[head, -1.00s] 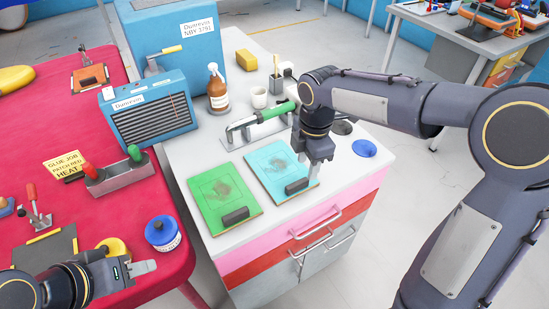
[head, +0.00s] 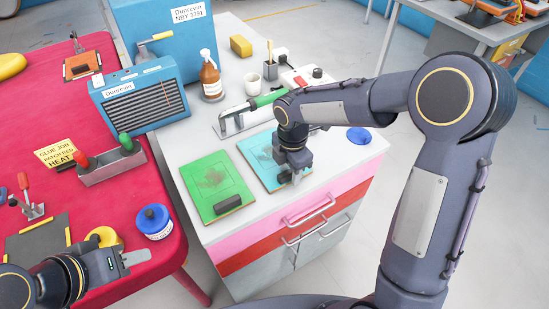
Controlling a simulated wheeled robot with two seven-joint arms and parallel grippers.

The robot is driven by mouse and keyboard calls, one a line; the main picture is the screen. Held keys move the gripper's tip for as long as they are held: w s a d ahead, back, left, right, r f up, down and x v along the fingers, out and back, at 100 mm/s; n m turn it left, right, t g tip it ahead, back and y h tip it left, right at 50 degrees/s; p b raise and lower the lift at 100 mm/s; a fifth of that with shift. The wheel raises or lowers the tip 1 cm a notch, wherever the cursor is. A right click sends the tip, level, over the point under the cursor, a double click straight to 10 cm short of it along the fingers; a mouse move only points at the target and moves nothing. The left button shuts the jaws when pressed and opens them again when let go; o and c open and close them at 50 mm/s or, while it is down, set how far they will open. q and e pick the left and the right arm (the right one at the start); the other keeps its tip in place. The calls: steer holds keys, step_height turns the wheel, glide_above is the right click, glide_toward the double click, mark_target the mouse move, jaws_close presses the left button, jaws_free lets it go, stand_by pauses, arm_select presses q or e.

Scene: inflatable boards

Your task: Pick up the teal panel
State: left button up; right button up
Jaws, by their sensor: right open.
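The teal panel (head: 258,157) lies flat on the light grey cabinet top, to the right of a green panel (head: 208,177). Each has a dark smudge; the green one shows a dark handle block (head: 228,204). My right gripper (head: 292,174) is open, pointing down over the front right part of the teal panel. It covers the place of that panel's handle, so I cannot tell whether the fingers straddle it. My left gripper (head: 135,259) hangs at the lower left near the red table; its jaw opening is not clear.
On the cabinet top (head: 185,140) stand a sealing tool with green handle (head: 262,103), brown bottle (head: 211,77), white cup (head: 252,82) and blue lid (head: 360,136).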

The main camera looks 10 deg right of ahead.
steer(key=shift+c, duration=0.3)
jaws_close()
steer(key=shift+r, duration=0.15)
